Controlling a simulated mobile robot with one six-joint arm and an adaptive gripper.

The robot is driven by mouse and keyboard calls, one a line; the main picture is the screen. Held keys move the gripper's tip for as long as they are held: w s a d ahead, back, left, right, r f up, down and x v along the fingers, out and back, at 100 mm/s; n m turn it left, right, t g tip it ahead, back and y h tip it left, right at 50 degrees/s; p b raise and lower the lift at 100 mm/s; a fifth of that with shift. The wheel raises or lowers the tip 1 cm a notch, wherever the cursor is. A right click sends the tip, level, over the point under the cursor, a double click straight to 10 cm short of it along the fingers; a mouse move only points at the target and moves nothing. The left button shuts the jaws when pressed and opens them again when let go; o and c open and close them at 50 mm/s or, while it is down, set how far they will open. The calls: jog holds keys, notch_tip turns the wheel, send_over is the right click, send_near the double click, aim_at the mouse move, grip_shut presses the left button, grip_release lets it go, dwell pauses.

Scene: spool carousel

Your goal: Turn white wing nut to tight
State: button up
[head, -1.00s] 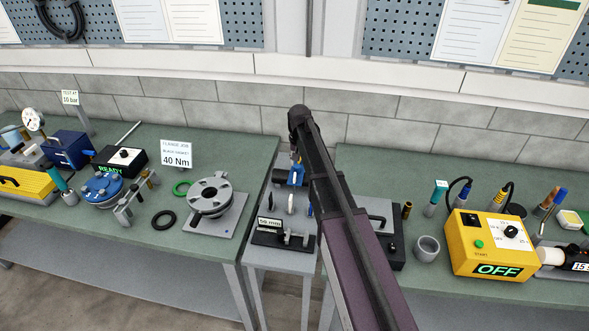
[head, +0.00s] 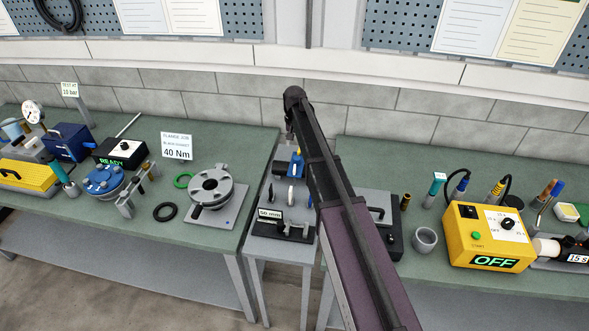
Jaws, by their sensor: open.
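A small white piece (head: 291,195), likely the white wing nut, stands upright on the narrow middle table, just behind the black fixture with the 50 mm label. It is too small for me to make out its wings or how tight it is. My arm (head: 318,150) reaches up from the bottom right and crosses just to the right of the white piece.
The black fixture (head: 281,227) sits at the front of the middle table. A blue part (head: 295,166) stands behind the white piece. A flange (head: 211,191) is on the left bench; a grey cup (head: 425,240) and yellow box (head: 488,239) are on the right bench.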

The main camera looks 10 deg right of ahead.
jog(key=shift+f+b, duration=6.4)
jog(key=shift+f, duration=0.15)
grip_shut()
